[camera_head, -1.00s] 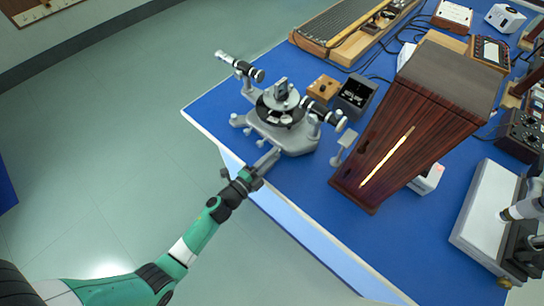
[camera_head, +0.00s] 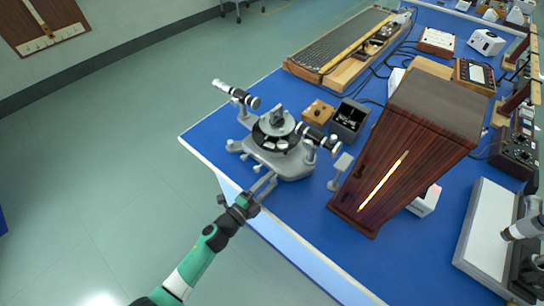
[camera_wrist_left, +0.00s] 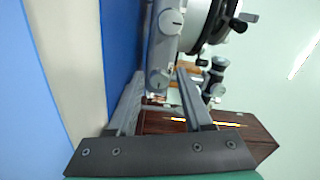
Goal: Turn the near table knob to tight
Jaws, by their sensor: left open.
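The grey spectrometer (camera_head: 283,160) stands at the near left corner of the blue bench, with its round dark table in the middle and two black-and-silver tubes. My left gripper (camera_head: 268,180) is open at its near side, just past the bench edge. A second grey knob (camera_wrist_left: 171,22) sits further along the same grey part. My right gripper is not in view.
A dark wooden box (camera_head: 385,170) stands right of the spectrometer, with a small grey stand (camera_head: 341,165) between them. A small wooden block (camera_head: 318,111) and a black open box (camera_head: 349,119) sit behind. The floor left of the bench is clear.

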